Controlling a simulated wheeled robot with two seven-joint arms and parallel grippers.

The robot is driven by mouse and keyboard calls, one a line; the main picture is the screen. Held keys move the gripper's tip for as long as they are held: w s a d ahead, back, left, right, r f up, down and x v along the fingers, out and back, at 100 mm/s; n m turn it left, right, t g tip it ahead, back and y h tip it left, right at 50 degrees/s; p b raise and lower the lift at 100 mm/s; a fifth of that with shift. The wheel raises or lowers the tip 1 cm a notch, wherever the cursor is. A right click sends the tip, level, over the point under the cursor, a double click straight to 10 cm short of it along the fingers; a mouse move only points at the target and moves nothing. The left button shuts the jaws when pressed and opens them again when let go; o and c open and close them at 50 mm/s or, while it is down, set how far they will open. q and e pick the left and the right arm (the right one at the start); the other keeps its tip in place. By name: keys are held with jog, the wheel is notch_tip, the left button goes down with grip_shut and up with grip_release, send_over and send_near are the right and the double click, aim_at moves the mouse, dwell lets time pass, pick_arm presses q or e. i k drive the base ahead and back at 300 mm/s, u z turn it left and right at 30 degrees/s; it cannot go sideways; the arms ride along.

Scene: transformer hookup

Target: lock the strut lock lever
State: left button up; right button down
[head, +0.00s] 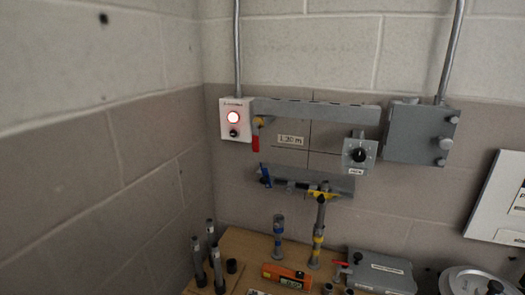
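Several levers are in view, and no readable label shows which is the strut lock lever. A red lever (255,142) hangs down below a yellow piece at the left end of the upper grey wall rail (320,113). A blue lever (265,175) stands tilted at the left end of the lower grey rail (335,182). A small red lever (340,264) sits beside the grey box on the bench. Neither of my grippers is in view.
The wooden bench (245,243) carries a short banded post (278,238), an orange meter (286,276), dark upright rods (215,260) and a grey box (383,272).

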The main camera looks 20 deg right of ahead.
aim_at(256, 137)
jog(key=z, duration=0.9)
